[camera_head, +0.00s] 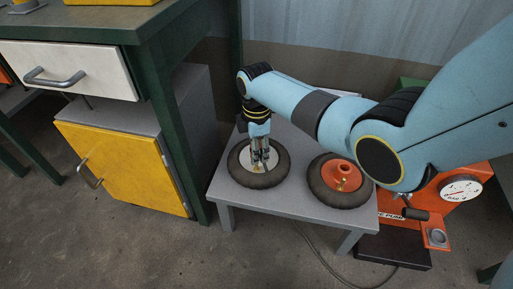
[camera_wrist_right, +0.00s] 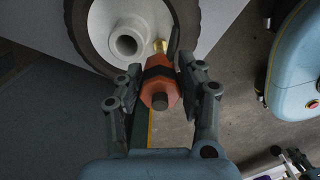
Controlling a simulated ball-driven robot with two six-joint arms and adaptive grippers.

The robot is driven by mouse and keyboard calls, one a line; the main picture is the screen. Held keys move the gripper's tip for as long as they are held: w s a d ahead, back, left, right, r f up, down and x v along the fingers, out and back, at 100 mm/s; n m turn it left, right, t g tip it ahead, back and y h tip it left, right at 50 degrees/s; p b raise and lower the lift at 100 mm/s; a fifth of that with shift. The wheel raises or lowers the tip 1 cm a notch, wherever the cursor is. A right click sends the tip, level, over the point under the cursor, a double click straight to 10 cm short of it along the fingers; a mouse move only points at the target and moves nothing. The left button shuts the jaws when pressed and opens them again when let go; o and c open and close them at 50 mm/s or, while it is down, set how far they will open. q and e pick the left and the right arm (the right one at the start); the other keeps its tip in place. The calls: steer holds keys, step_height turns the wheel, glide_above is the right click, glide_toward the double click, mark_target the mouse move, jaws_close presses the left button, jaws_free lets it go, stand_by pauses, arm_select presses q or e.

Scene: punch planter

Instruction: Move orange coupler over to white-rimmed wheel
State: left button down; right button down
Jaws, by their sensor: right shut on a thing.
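The white-rimmed wheel (camera_head: 237,170) lies flat on a low grey table (camera_head: 292,204). In the right wrist view its white rim (camera_wrist_right: 146,18) and round hub fill the top, with a small brass valve (camera_wrist_right: 160,46) at the rim's near side. My right gripper (camera_head: 262,163) points down over this wheel. In the wrist view its fingers (camera_wrist_right: 160,86) are shut on the orange coupler (camera_wrist_right: 159,84), which has a dark band. The coupler's far end appears close to the valve; I cannot tell whether they touch. My left gripper is not in view.
An orange-rimmed wheel (camera_head: 340,176) lies to the right on the same table. A red pump with a gauge (camera_head: 461,190) stands beyond it, with a hose (camera_head: 330,268) on the floor. A green workbench (camera_head: 95,22) and yellow cabinet (camera_head: 125,163) stand left.

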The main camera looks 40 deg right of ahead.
steer(key=shift+f+b, duration=0.7)
steer(key=shift+f, duration=0.5)
steer(key=shift+r, duration=0.1)
steer(key=shift+r+p, duration=1.4)
steer(key=shift+p, duration=0.2)
